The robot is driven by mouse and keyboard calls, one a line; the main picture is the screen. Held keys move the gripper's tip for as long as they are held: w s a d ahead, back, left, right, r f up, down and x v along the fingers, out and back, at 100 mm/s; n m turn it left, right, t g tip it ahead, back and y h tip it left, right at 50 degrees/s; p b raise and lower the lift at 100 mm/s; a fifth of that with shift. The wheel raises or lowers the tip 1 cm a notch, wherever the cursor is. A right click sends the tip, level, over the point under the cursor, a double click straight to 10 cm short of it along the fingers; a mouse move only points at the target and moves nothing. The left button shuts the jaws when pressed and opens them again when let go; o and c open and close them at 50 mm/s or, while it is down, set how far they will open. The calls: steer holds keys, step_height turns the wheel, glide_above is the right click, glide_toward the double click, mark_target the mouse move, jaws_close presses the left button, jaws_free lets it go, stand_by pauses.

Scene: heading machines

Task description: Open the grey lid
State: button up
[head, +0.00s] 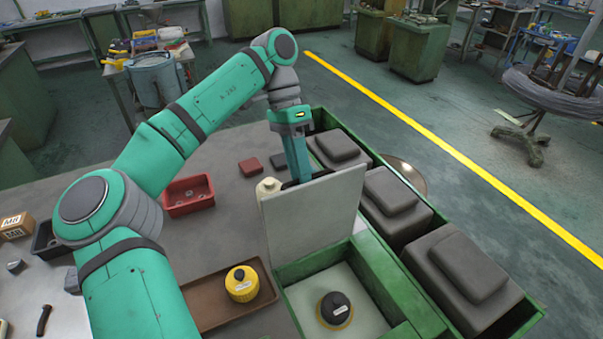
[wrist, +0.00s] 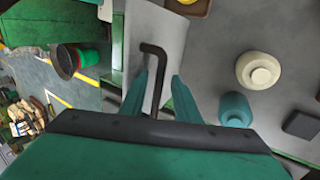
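The grey lid (head: 312,218) stands raised, roughly upright, at the far edge of a green box compartment (head: 295,272). In the wrist view the lid is a pale grey panel (wrist: 170,32) with a black bent bar handle (wrist: 154,50). My gripper (head: 300,180) is behind the lid, its fingertips partly hidden by it in the head view. In the wrist view my gripper (wrist: 162,82) has its two teal fingers apart, one on each side of the handle, with a gap visible. A black and yellow round part (head: 335,309) sits inside the open compartment.
Dark grey lidded blocks (head: 460,280) line the green box's right side. A yellow canister (head: 241,284) stands on a brown tray (head: 205,312) at left. A cream bottle (head: 268,187) is close to my gripper. A red bin (head: 188,194) is farther left.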

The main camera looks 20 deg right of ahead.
steer(key=shift+d+r, duration=0.1)
steer(key=v, duration=1)
steer(key=shift+r, duration=0.3)
steer(key=shift+w, duration=0.1)
stand_by(0.3)
